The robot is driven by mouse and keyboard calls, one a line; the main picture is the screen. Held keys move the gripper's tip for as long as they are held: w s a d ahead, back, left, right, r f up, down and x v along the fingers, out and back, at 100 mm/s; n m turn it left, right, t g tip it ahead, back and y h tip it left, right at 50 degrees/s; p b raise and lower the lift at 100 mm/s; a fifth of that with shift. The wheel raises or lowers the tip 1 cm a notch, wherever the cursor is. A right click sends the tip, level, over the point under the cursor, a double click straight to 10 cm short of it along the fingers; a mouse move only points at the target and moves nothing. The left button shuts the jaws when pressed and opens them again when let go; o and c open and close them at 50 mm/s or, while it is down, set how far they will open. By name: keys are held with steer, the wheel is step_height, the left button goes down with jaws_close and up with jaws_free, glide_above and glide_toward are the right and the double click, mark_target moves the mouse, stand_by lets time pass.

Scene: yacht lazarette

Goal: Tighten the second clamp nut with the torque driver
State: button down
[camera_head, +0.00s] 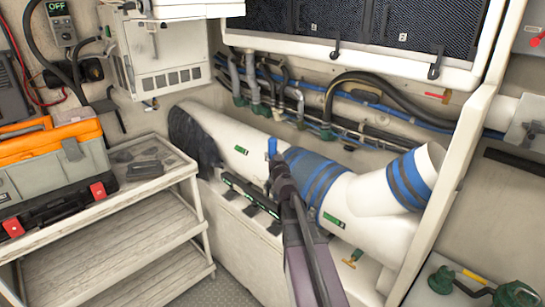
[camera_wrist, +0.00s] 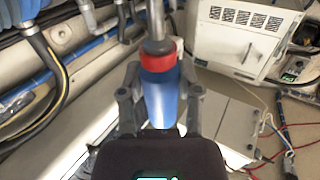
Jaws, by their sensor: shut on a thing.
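My gripper (camera_wrist: 161,93) is shut on the torque driver (camera_wrist: 160,100), which has a blue handle, a red collar and a metal shaft pointing up and away in the wrist view. In the head view my gripper (camera_head: 277,175) is in front of the white exhaust pipe (camera_head: 228,132), with the driver's blue part (camera_head: 272,148) showing at its tip. A blue sleeve with grey clamp bands (camera_head: 317,180) wraps the pipe just right of the gripper. Another blue banded sleeve (camera_head: 408,181) is on the upper branch. The clamp nuts and the driver's tip cannot be made out.
An orange and grey toolbox (camera_head: 55,160) stands on a stepped white bench (camera_head: 125,215) at left. A white heater box (camera_head: 165,65) hangs behind. Hoses (camera_head: 290,100) run above the pipe. A white post (camera_head: 455,165) bounds the right; green-handled valves (camera_head: 440,280) are beyond it.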

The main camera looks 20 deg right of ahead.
steer(key=shift+n+y, duration=0.5)
steer(key=shift+y, duration=0.2)
steer(key=shift+n+y, duration=1.3)
steer(key=shift+y, duration=0.8)
steer(key=shift+n+y, duration=0.4)
steer(key=shift+y, duration=0.2)
steer(key=shift+y, duration=0.3)
steer(key=shift+w+n+g+y, duration=0.1)
steer(key=shift+n+g+y, duration=0.2)
steer(key=shift+n+y, duration=0.8)
steer(key=shift+n+g+y, duration=0.6)
steer(key=shift+n+y, duration=0.3)
steer(key=shift+y, duration=0.7)
steer(key=shift+s+d, duration=0.2)
steer(key=shift+s, duration=0.1)
